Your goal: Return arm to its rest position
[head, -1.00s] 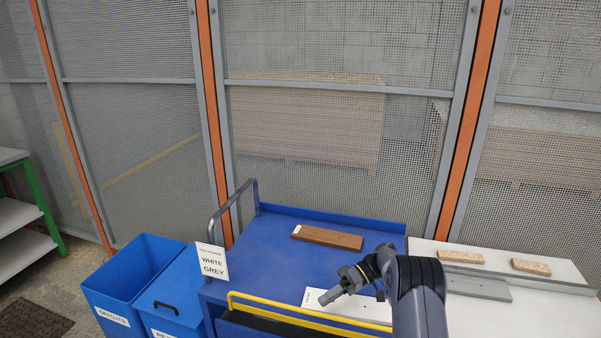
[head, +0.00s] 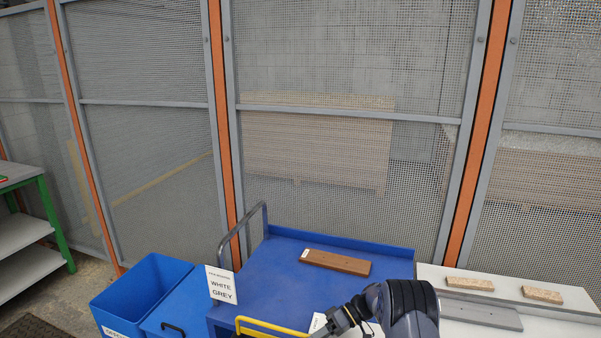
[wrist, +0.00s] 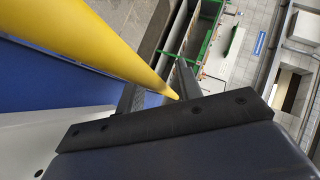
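My gripper (wrist: 158,82) shows in the wrist view with its two dark fingers apart and nothing held between them. The yellow rail (wrist: 110,48) crosses that view close to the fingers; I cannot tell if they touch. In the head view my arm is at the bottom, right of centre, folded over the front of the blue cart (head: 270,275), and the gripper end is partly cut off by the lower edge. A brown board (head: 336,262) lies flat on the cart, beyond the arm. A white board (head: 317,322) is mostly hidden behind the arm.
A white table (head: 560,325) on the right bears a grey board (head: 482,316) and two chipboard pieces (head: 470,283). Blue bins (head: 145,290) stand left of the cart, beside a WHITE/GREY sign (head: 221,285). A mesh fence (head: 340,130) closes off the back.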

